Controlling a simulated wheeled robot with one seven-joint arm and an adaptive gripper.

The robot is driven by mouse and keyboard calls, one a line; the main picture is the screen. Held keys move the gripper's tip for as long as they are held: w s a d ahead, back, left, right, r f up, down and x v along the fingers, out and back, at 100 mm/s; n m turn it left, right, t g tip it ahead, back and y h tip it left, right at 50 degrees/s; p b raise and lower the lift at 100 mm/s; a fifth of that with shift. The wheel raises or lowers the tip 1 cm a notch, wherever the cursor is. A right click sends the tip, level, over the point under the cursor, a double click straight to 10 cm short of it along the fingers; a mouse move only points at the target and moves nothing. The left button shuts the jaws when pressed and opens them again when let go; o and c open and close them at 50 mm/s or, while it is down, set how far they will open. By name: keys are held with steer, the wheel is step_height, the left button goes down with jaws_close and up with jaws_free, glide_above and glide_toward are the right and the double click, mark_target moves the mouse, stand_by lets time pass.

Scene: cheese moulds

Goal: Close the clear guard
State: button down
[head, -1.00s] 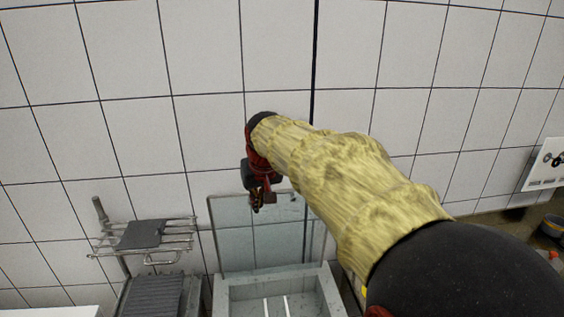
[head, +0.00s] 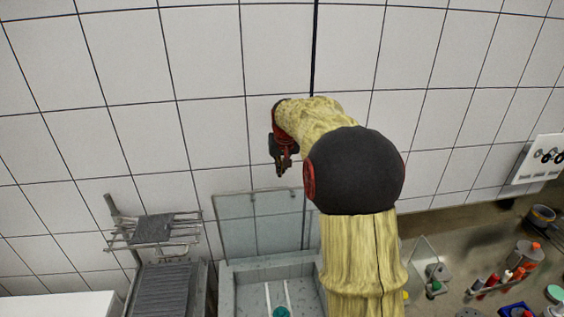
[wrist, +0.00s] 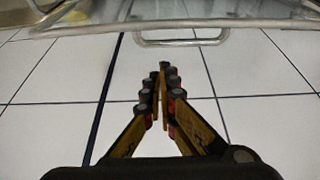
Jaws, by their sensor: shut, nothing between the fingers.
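The clear guard (head: 240,222) is a transparent panel standing raised, nearly upright, at the back of a grey open-topped box (head: 228,290). My gripper (head: 280,173) is in front of the tiled wall, just above the guard's top edge in the head view, and appears apart from it. In the wrist view my gripper (wrist: 162,66) is shut and empty, its fingers together. The guard's edge (wrist: 90,28) crosses the top of that view, with a metal loop handle (wrist: 180,42) beyond the fingertips. My arm hides the box's right side.
A wire rack (head: 150,232) holding a dark plate stands left, above a grey ribbed unit (head: 160,290). The box holds two pale rails and a teal round thing (head: 281,312). Right of my arm stand a small clear panel (head: 424,258) and a counter (head: 455,240) with bottles and containers.

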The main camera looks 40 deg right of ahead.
steer(key=x, duration=0.3)
steer(key=shift+s+f+p, duration=0.1)
steer(key=shift+f+p, duration=0.2)
steer(key=shift+f, duration=0.05)
steer(key=s+a, duration=0.2)
steer(key=s, duration=0.1)
steer(key=shift+f, duration=0.2)
steer(key=shift+s, duration=0.1)
